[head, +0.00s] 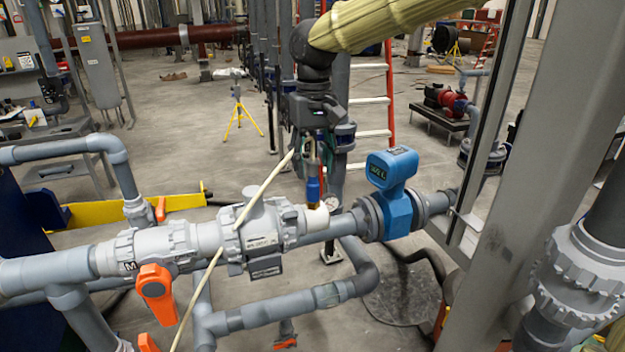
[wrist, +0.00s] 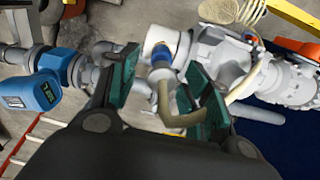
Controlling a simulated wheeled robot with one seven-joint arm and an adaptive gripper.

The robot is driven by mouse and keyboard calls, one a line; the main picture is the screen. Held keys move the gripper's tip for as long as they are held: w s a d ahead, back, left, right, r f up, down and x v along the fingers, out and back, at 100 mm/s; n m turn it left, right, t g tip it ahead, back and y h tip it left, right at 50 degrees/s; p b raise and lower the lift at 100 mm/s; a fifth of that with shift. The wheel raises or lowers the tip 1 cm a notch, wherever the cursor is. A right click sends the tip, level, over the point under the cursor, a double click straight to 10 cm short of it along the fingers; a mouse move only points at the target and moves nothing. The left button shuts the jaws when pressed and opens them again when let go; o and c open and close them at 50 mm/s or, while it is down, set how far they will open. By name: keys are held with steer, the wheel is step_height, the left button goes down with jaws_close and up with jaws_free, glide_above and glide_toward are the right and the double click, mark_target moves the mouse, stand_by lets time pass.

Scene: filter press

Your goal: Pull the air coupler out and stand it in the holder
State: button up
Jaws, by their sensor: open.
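The air coupler (head: 313,188) has a blue collar and stands upright on a white fitting (head: 316,217) on the grey pipe. In the wrist view the coupler's blue collar (wrist: 160,66) and tan bent end show between my fingers. My gripper (head: 317,150) is directly above the coupler, pointing down. In the wrist view its green-padded fingers (wrist: 164,95) are spread either side of the coupler, with gaps visible. Whether either pad touches it I cannot tell. I cannot make out the holder in either view.
A pale hose (head: 262,190) slants across the valve body (head: 259,240). A blue flow meter (head: 393,190) stands close right of the coupler. Orange handles (head: 156,292) are at lower left. A grey post (head: 495,200) bounds the right. Open floor lies behind the pipes.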

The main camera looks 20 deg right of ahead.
mark_target(313, 181)
step_height(313, 181, down, 5)
steer(key=shift+w+f+b, duration=0.1)
steer(key=shift+b, duration=0.45)
steer(key=shift+s+a+f, duration=0.1)
steer(key=shift+s+f, duration=0.15)
steer(key=shift+f, duration=0.2)
steer(key=shift+w+f, duration=0.15)
steer(key=shift+f, duration=0.05)
stand_by(1.1)
jaws_close()
steer(key=shift+r, duration=0.15)
